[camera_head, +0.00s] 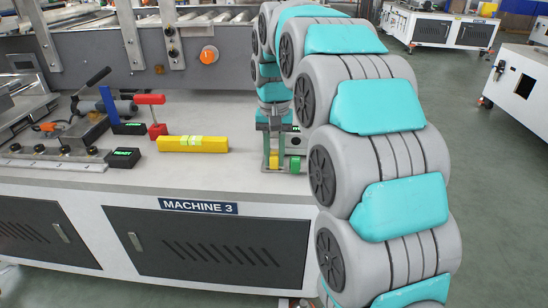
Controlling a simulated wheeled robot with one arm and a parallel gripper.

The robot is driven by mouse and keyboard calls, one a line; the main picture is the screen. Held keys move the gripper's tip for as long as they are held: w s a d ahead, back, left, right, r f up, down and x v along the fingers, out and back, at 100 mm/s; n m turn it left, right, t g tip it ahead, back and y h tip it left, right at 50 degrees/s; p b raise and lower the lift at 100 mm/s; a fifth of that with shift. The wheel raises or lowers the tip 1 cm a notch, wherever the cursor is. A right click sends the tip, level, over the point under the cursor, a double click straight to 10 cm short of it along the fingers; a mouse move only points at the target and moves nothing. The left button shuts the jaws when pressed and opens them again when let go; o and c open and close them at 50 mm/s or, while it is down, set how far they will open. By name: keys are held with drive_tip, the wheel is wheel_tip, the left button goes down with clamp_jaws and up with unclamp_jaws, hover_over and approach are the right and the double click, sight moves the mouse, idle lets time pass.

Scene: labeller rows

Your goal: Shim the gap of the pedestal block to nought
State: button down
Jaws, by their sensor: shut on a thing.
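My gripper (274,158) is low over the right part of the bench top, below the end of my arm. It is shut on a small yellow piece (274,161), which shows between the fingers. A small green piece (295,164) is just to the right of the fingers; whether it touches them I cannot tell. A grey block (298,138) shows partly behind my gripper and may be the pedestal block. Its gap is not visible, and my arm hides what lies behind and to the right.
A yellow spirit level (193,144) lies on the bench left of my gripper. Further left are a red-handled clamp (152,115), a blue upright piece (108,104) and a small display (123,158). A conveyor with an orange knob (209,55) runs behind. The front bench strip is clear.

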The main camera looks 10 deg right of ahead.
drive_tip(key=shift+w+d+p, duration=0.2)
drive_tip(key=shift+w+d, duration=0.05)
drive_tip(key=shift+w, duration=0.45)
drive_tip(key=shift+w+d+p, duration=0.15)
drive_tip(key=shift+w+d, duration=0.05)
drive_tip(key=shift+w, duration=0.5)
drive_tip(key=c, duration=0.7)
unclamp_jaws()
drive_tip(key=shift+r, duration=3.95)
drive_tip(key=shift+s, duration=0.15)
